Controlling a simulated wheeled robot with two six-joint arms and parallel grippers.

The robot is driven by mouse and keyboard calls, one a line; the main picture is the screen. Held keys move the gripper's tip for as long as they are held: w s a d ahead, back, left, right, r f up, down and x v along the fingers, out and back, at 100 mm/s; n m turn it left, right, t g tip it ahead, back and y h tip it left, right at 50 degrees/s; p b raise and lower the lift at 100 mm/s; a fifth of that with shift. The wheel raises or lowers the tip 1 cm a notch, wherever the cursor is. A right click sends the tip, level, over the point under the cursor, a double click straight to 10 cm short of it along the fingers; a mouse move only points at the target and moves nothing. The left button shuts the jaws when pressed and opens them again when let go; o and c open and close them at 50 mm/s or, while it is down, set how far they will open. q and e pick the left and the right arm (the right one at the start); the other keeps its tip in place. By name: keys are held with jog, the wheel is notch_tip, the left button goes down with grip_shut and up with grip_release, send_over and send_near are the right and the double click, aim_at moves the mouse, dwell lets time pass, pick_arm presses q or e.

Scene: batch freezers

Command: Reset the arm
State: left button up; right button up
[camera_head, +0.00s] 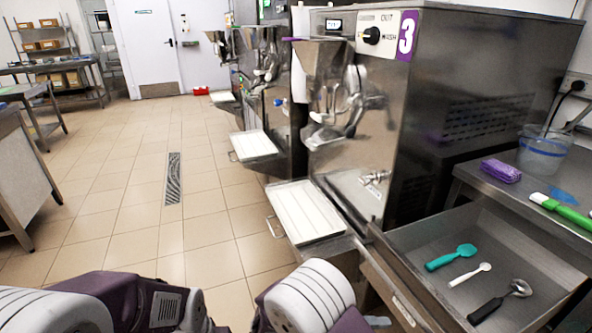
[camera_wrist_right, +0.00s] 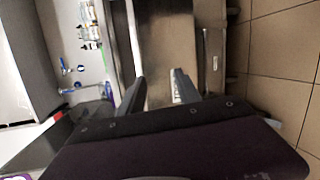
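My two arms show at the bottom of the head view as purple and white links. Neither gripper shows in that view. In the right wrist view, my right gripper (camera_wrist_right: 158,88) has its two grey fingers spread apart, with nothing visible between them. It points toward metal equipment surfaces. My left gripper is out of both views.
A batch freezer marked 3 (camera_head: 443,100) stands close at right, with a white tray (camera_head: 304,212) at its front. An open drawer (camera_head: 415,240) holds a teal scoop (camera_head: 452,257), a small white spoon (camera_head: 470,274) and a black-handled scoop (camera_head: 500,301). The tiled floor (camera_head: 125,195) at left is clear.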

jog(key=s+d+f+m+g+y, duration=0.2)
jog(key=s+f+g+y, duration=0.2)
jog(key=s+g+y, duration=0.35)
notch_tip(320, 180, up, 24)
jog(key=w+a+m+t+y+p, duration=0.1)
jog(key=t+y+p, duration=0.5)
jog(key=p, duration=1.7)
jog(key=shift+w+a+m+y, duration=0.45)
jog(key=shift+w+y, duration=0.25)
jog(key=shift+y, duration=0.25)
jog(key=shift+r+t, duration=0.1)
jog(key=shift+t, duration=0.15)
